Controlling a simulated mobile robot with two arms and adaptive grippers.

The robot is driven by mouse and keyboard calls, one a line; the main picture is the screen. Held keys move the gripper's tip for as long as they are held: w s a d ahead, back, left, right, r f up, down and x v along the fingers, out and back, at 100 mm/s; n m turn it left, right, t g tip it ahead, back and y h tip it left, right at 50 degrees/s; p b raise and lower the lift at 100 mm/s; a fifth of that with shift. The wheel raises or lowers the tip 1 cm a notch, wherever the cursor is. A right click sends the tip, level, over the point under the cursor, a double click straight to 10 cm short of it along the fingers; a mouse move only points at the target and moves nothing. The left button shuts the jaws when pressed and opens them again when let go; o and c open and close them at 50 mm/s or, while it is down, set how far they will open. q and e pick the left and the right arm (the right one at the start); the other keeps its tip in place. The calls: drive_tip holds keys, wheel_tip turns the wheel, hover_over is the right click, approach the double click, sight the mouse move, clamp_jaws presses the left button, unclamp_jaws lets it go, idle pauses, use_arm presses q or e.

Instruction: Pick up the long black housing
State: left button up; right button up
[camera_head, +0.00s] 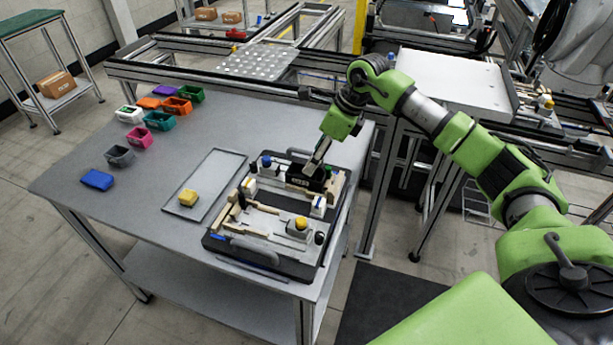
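A long black housing (302,181) appears to sit in the far part of the pallet fixture (228,245), which lies on the grey table. My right gripper (314,166) reaches down from the right, with its fingertips at or just above the housing's top. The fingers cover part of the housing. I cannot tell whether they touch it, or whether they are open or shut. My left gripper is not in view.
A shallow grey tray (215,170) with a yellow block (188,197) lies left of the fixture. Metal frames border the table's back. The table's front left is clear.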

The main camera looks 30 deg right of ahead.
sight(306, 177)
drive_tip(key=x, duration=0.1)
drive_tip(key=p+x, duration=0.2)
drive_tip(key=x, duration=0.1)
drive_tip(key=shift+s+a+f, duration=0.1)
drive_tip(key=shift+s+a, duration=0.15)
drive_tip(key=shift+a, duration=0.1)
drive_tip(key=shift+w+f, duration=0.15)
drive_tip(key=shift+f, duration=0.3)
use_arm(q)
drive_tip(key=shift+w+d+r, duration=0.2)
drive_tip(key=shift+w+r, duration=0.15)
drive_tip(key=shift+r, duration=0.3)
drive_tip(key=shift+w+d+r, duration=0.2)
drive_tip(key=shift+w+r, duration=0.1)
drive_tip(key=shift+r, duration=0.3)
use_arm(e)
drive_tip(key=shift+c, duration=0.4)
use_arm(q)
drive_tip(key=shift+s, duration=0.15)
use_arm(e)
drive_tip(key=c, duration=1.2)
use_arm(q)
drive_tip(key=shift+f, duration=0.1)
